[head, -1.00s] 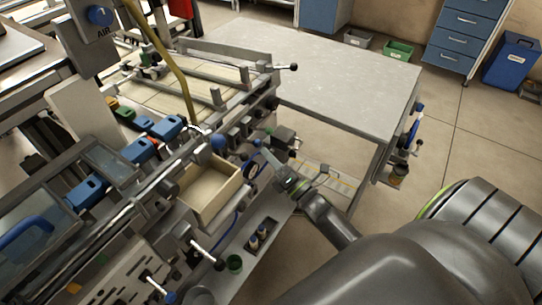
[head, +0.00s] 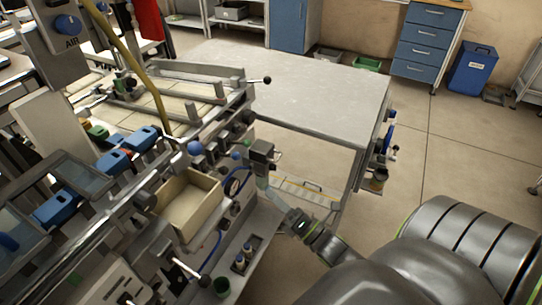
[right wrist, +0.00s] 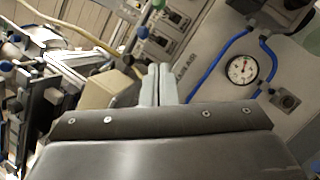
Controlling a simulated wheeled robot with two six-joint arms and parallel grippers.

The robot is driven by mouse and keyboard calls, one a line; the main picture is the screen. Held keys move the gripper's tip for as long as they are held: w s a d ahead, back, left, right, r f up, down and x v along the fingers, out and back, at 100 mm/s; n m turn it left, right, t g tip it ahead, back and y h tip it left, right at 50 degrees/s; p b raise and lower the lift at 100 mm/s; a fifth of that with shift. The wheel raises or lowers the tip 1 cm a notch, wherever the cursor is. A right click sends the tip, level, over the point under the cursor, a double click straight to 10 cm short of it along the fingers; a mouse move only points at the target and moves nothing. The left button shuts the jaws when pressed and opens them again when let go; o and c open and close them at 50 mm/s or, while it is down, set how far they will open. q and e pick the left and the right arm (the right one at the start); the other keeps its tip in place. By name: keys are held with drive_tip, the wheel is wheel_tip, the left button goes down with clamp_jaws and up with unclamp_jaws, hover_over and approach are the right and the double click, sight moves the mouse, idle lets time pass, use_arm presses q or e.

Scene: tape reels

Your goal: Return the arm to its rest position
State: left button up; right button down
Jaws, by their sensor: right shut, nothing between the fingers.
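My right gripper (head: 264,184) is beside the front of the machine, right of a cream open-topped box (head: 214,206). Its arm comes in from the lower right. In the right wrist view its two pale fingers (right wrist: 158,84) are together, with nothing between them. The gauge panel lies beyond them; I cannot tell the exact gap. My left gripper is not in view.
A grey worktable (head: 300,90) stands behind the gripper. A round pressure gauge (right wrist: 242,69) with blue hoses is on the panel. Black-knobbed levers (head: 266,80) stick out from the machine. Open floor (head: 440,155) lies to the right.

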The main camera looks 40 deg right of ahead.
idle(0.4)
drive_tip(key=s+d+f+m+g+h, duration=0.1)
drive_tip(key=s+f+m+g+h, duration=0.3)
drive_tip(key=f, duration=0.6)
drive_tip(key=s+d+f+m+g, duration=0.25)
drive_tip(key=f+m, duration=0.35)
drive_tip(key=f, duration=0.4)
drive_tip(key=s+d+f+m+g+h, duration=0.15)
drive_tip(key=f+m+g, duration=0.3)
drive_tip(key=f, duration=0.55)
drive_tip(key=s+a+f+m+g, duration=0.2)
drive_tip(key=s+f+m+g, duration=0.1)
drive_tip(key=s, duration=0.5)
drive_tip(key=s+a+f+m+g, duration=0.2)
drive_tip(key=s+f+m, duration=0.3)
drive_tip(key=s+f, duration=0.3)
drive_tip(key=s+a+f+m+g, duration=0.2)
drive_tip(key=s+f+m+g, duration=0.2)
drive_tip(key=s, duration=0.5)
drive_tip(key=shift+s+a+f+m+p, duration=0.35)
drive_tip(key=shift+a+f+p, duration=0.1)
drive_tip(key=shift+f, duration=0.4)
drive_tip(key=shift+w, duration=0.1)
